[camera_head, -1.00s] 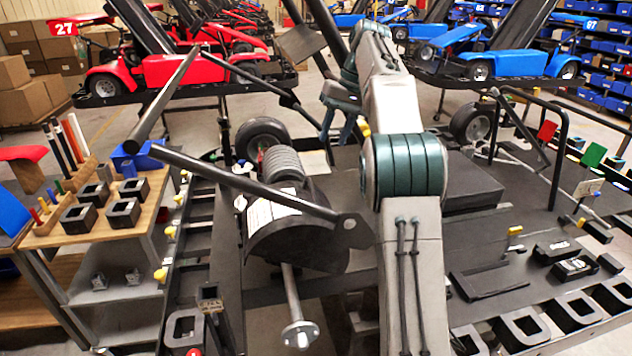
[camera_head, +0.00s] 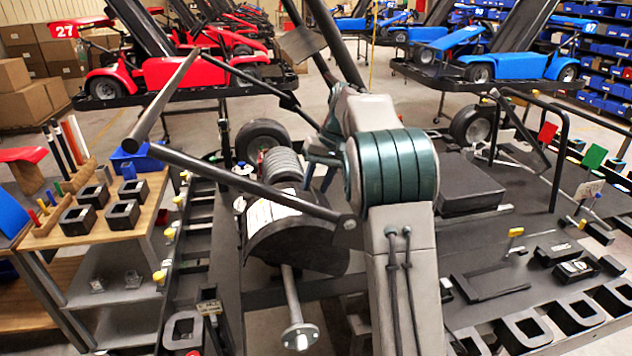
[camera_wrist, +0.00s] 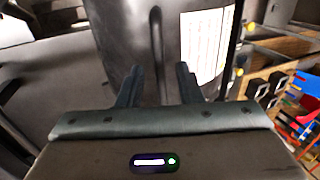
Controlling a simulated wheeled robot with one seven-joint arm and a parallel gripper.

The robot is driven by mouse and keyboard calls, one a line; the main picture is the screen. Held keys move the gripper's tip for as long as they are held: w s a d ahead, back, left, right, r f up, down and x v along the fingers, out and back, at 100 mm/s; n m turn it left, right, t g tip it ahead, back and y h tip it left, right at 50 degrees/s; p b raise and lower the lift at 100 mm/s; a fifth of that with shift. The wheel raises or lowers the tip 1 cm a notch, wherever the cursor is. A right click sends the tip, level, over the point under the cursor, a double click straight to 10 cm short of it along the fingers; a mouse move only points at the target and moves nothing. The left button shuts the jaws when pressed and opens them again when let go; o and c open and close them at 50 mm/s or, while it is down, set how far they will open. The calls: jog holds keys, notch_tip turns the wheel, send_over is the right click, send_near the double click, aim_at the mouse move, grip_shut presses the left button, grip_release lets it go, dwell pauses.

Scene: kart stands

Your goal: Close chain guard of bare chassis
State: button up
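The chain guard (camera_head: 300,248) is a dark curved cover with a white label, left of my arm on the bare chassis (camera_head: 262,298). Whether it stands fully open cannot be told. In the wrist view the guard (camera_wrist: 125,30) fills the top middle, its label to the right and a thin dark upright bar or ridge (camera_wrist: 156,45) in front. My gripper (camera_wrist: 158,85) points at the guard with its two fingers apart, one on each side of the bar's line. Nothing is clearly held. In the head view my arm hides most of the gripper.
A long dark frame bar (camera_head: 250,184) crosses above the guard. An axle with a hub (camera_head: 300,335) sticks out below it. A wooden parts bench (camera_head: 150,215) stands at the left. A black box (camera_head: 470,190) and loose parts lie on the deck at the right.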

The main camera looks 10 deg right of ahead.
aim_at(278, 206)
jog(key=shift+f, duration=0.15)
grip_shut()
jog(key=shift+a, duration=0.1)
jog(key=a+f, duration=0.1)
jog(key=a, duration=0.1)
jog(key=a+f+b, duration=0.1)
jog(key=a, duration=0.2)
jog(key=a+f, duration=0.1)
jog(key=a, duration=0.2)
jog(key=shift+b, duration=0.3)
jog(key=c, duration=0.5)
grip_release()
jog(key=shift+a, duration=0.2)
jog(key=shift+c, duration=0.2)
jog(key=o, duration=0.5)
jog(key=shift+a, duration=0.2)
jog(key=shift+o, duration=0.2)
jog(key=shift+d, duration=0.3)
jog(key=v, duration=1.4)
